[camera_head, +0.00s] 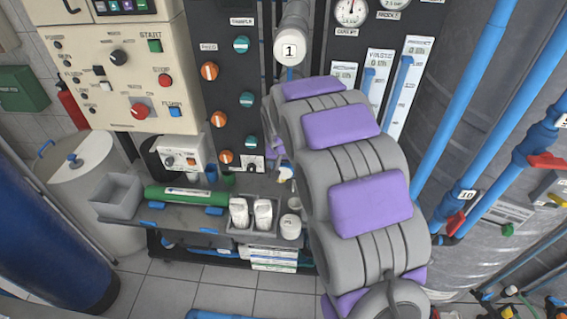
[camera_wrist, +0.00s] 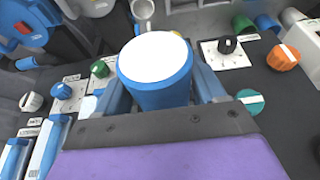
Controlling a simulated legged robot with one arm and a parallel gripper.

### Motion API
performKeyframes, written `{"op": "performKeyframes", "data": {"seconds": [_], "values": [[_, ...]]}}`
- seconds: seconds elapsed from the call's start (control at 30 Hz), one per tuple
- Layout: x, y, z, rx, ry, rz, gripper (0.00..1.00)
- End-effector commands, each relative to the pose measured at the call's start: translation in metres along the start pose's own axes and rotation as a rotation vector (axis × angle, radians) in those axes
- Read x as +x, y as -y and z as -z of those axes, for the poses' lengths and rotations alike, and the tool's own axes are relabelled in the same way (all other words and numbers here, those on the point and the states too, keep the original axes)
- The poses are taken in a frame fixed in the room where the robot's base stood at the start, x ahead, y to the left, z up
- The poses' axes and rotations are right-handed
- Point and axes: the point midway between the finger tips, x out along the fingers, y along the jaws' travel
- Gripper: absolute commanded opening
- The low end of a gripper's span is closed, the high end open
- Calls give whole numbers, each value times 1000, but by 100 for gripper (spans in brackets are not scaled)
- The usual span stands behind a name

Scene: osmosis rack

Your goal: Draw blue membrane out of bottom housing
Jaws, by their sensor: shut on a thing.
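A blue cylinder with a flat white end, which looks like the blue membrane (camera_wrist: 153,88), fills the middle of the wrist view. My gripper (camera_wrist: 157,72) is shut on it, with one blue-grey finger on each side. The white end faces the camera. The far end of the membrane is hidden, so I cannot tell how much of it is inside a housing. In the head view my grey and purple arm hides the gripper and the membrane. The bottom housing cannot be made out for sure in either view.
A black panel with orange and teal knobs (camera_head: 246,100) stands behind my arm. A white pipe end labelled 1 (camera_head: 289,48) is above it. A shelf below holds a green cylinder (camera_head: 180,197), a grey bin (camera_head: 118,192) and white containers (camera_head: 264,214). Blue pipes (camera_head: 455,120) run at right.

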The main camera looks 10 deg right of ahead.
Motion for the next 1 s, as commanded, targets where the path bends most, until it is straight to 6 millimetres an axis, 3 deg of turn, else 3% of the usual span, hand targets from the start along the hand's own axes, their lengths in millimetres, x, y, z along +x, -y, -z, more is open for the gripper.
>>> {"op": "performKeyframes", "data": {"seconds": [0.07, 1.0], "values": [[0, -1, 0, 3, -1, 0, 24], [-11, 2, -25, 1, -4, -2, 24]]}}
